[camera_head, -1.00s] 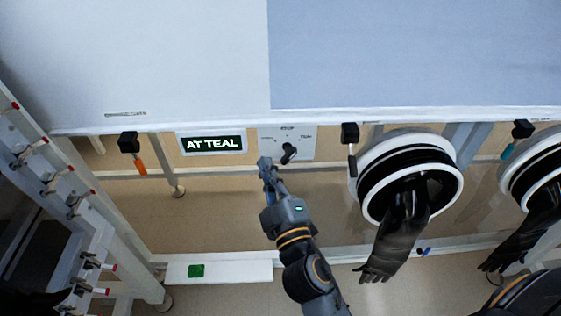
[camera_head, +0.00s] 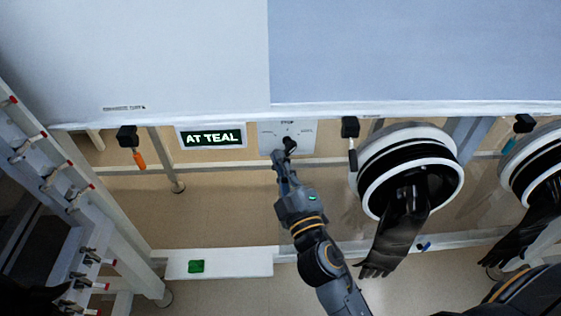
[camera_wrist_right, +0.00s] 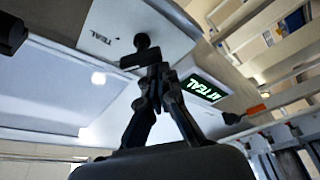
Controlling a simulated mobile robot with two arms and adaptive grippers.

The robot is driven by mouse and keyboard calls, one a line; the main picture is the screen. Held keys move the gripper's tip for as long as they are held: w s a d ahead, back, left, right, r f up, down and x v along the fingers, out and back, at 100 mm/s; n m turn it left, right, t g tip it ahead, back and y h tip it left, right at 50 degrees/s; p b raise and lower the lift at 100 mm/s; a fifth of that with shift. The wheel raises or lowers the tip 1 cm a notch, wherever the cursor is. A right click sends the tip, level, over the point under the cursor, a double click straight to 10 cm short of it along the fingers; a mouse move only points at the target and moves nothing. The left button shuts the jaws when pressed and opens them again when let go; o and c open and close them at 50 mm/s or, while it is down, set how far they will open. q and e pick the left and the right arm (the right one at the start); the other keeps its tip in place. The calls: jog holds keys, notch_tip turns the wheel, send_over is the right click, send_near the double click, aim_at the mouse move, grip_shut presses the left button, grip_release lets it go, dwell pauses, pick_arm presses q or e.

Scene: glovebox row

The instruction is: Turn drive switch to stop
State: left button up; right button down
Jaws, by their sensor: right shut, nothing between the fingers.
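The drive switch is a black knob (camera_head: 289,144) on a white panel (camera_head: 303,138) under the bench edge, with STOP printed at top middle and smaller labels to either side. My right gripper (camera_head: 278,155) is shut and empty, its tips just left of and below the knob. In the right wrist view the knob (camera_wrist_right: 141,42) and its dark bar stand right at the shut fingertips (camera_wrist_right: 157,70); I cannot tell if they touch. Which mark the knob points to is unclear. My left gripper is not in view.
A lit sign (camera_head: 211,138) reading AT TEAL is left of the panel. A black clamp (camera_head: 350,128) and a glove port (camera_head: 410,170) with a hanging black glove (camera_head: 398,235) are to the right.

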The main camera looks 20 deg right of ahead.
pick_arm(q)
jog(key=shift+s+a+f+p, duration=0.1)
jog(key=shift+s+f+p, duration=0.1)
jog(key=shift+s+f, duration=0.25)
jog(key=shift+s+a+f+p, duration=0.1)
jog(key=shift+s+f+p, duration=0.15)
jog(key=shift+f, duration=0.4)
pick_arm(e)
jog(key=shift+s+d+f+n, duration=0.1)
jog(key=shift+d+f+n, duration=0.25)
jog(key=shift+n, duration=0.15)
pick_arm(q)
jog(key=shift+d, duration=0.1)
pick_arm(e)
notch_tip(320, 180, up, 10)
jog(key=shift+a+r, duration=0.15)
jog(key=shift+a, duration=0.05)
